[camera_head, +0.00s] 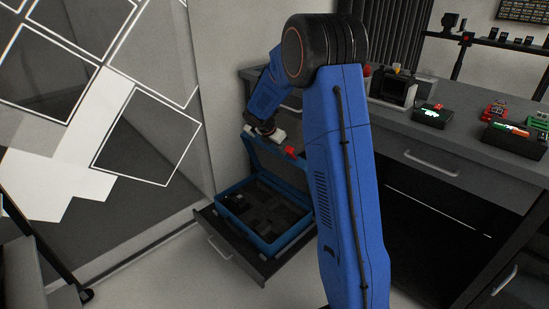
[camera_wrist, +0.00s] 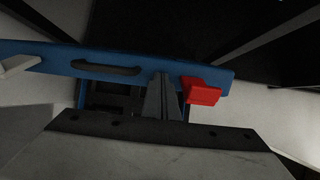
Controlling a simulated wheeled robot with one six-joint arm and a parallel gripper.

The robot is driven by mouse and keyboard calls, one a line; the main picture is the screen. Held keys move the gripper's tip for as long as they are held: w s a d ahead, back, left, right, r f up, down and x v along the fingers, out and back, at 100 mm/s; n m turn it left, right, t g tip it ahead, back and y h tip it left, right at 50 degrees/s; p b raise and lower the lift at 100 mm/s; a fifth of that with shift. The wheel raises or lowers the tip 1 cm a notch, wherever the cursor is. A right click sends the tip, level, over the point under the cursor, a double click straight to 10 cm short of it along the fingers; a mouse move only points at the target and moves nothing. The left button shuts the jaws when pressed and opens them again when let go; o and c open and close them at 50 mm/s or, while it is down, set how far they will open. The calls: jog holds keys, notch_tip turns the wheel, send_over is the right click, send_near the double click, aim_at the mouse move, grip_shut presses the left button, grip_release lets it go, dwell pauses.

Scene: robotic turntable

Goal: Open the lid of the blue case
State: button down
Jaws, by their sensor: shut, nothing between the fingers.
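The blue case (camera_head: 240,222) sits in the pulled-out drawer, with its lid (camera_head: 268,152) raised well up from the base. Dark foam with cut-outs shows inside the base. A red latch (camera_head: 291,151) is on the lid's edge. In the wrist view the lid's blue edge (camera_wrist: 55,57) crosses the picture, with a black handle (camera_wrist: 107,69), the red latch (camera_wrist: 202,91) at right and a pale latch (camera_wrist: 18,65) at left. My gripper (camera_wrist: 164,84) is shut and empty, its fingertips at the lid's edge between handle and red latch. I cannot tell whether they touch it.
The open drawer (camera_head: 219,243) juts out below the grey workbench (camera_head: 450,165), which carries several small devices. A wall with white patterned panels (camera_head: 85,100) stands at left. Clear floor lies in front of the drawer. My blue arm hides part of the bench and the case's right side.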

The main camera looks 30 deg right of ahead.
jog(key=shift+w+d+r, duration=0.15)
jog(key=shift+w+d, duration=0.15)
jog(key=shift+d, duration=0.6)
jog(key=shift+w+d+r, duration=0.15)
jog(key=shift+w+d, duration=0.15)
jog(key=shift+d, duration=0.6)
jog(key=shift+w+d+r, duration=0.15)
jog(key=shift+w+d, duration=0.15)
jog(key=shift+d, duration=0.6)
jog(key=shift+a, duration=0.1)
